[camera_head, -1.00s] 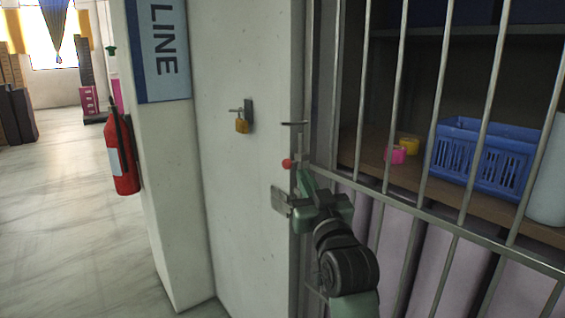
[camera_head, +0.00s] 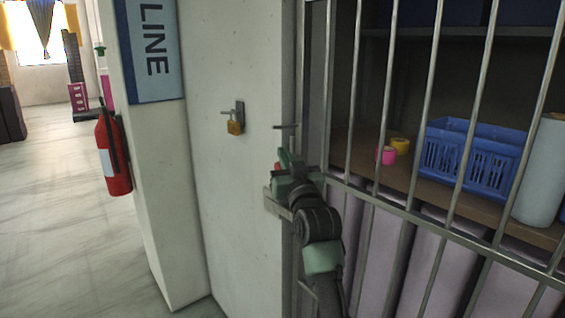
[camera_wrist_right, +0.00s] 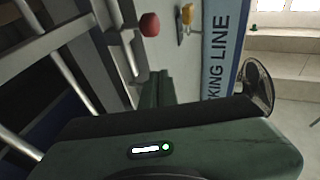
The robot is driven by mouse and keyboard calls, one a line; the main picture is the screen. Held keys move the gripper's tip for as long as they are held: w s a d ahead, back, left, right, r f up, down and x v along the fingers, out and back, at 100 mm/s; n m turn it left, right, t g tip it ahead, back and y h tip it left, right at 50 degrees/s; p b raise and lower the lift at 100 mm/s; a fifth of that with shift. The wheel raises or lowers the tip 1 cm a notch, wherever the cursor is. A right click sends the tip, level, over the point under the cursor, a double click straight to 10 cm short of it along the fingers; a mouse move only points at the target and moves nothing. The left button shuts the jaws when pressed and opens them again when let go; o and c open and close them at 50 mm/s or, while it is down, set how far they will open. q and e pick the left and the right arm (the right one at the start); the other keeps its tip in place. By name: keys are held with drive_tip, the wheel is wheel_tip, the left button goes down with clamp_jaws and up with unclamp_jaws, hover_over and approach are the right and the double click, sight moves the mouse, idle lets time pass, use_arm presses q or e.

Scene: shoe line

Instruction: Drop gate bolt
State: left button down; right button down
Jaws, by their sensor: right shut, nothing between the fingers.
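The gate bolt's red knob (camera_head: 278,166) shows at the gate's left edge, partly hidden by my right gripper (camera_head: 284,156). In the right wrist view the red knob (camera_wrist_right: 149,24) is clear, just beyond the fingertips of my right gripper (camera_wrist_right: 156,76). The gripper is shut and empty, close beside the knob; I cannot tell whether they touch. A thin metal crosspiece (camera_head: 286,126) sits just above the knob. The barred gate (camera_head: 430,95) stands upright in front of the shelves. My left gripper is not in view.
A brass padlock (camera_head: 236,127) hangs from a hook on the white wall (camera_head: 225,200), left of the gate. A red fire extinguisher (camera_head: 112,155) hangs farther left. Behind the bars, a blue basket (camera_head: 470,155) and tape rolls (camera_head: 387,155) sit on a shelf. Open floor (camera_head: 60,220) lies at left.

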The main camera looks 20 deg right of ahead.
drive_tip(key=f, duration=0.1)
drive_tip(key=w+f, duration=0.2)
drive_tip(key=shift+f, duration=0.25)
wheel_tip(320, 180, down, 5)
drive_tip(key=shift+s+f+b, duration=0.1)
drive_tip(key=shift+b, duration=0.6)
